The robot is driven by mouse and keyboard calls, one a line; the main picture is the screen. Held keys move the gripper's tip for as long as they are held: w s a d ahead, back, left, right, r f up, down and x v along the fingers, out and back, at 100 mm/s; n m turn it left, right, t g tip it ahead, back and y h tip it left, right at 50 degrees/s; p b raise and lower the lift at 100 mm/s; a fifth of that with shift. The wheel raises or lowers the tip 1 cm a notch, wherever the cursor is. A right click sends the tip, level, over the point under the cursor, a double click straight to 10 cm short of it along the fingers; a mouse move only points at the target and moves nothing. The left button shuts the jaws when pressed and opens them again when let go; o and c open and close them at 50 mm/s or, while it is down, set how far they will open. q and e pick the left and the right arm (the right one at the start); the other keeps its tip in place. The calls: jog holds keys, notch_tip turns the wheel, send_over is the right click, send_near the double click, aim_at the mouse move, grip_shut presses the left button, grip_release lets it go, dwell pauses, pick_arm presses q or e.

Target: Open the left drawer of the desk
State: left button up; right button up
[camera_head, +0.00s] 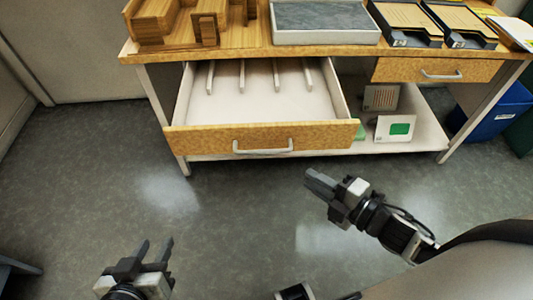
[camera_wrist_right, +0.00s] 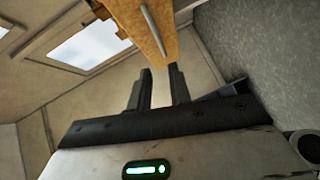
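The desk (camera_head: 250,50) has a wooden top and white legs. Its left drawer (camera_head: 262,139) is pulled out, showing a white inside with several thin dividers. The left drawer's metal handle (camera_head: 262,147) is clear of both grippers. The right drawer (camera_head: 438,71) is shut. My left gripper (camera_head: 155,252) is low at the bottom left, open and empty, away from the desk. My right gripper (camera_head: 314,184) is in front of and below the left drawer, apart from the handle. In the right wrist view its two fingers (camera_wrist_right: 160,88) stand apart with nothing between them.
Wooden organisers (camera_head: 175,20), a grey-lined tray (camera_head: 325,22) and black trays (camera_head: 405,20) stand on the desktop. A lower shelf (camera_head: 425,138) holds boxes. A blue bin (camera_head: 497,110) stands at the right. The floor in front is clear.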

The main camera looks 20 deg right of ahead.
aim_at(264, 150)
jog(key=shift+n, duration=0.5)
jog(key=x, duration=1.5)
jog(key=shift+w+a+b, duration=0.25)
jog(key=shift+a+b, duration=0.05)
jog(key=shift+b, duration=0.1)
jog(key=shift+c, duration=0.3)
jog(key=shift+y, duration=0.3)
grip_shut()
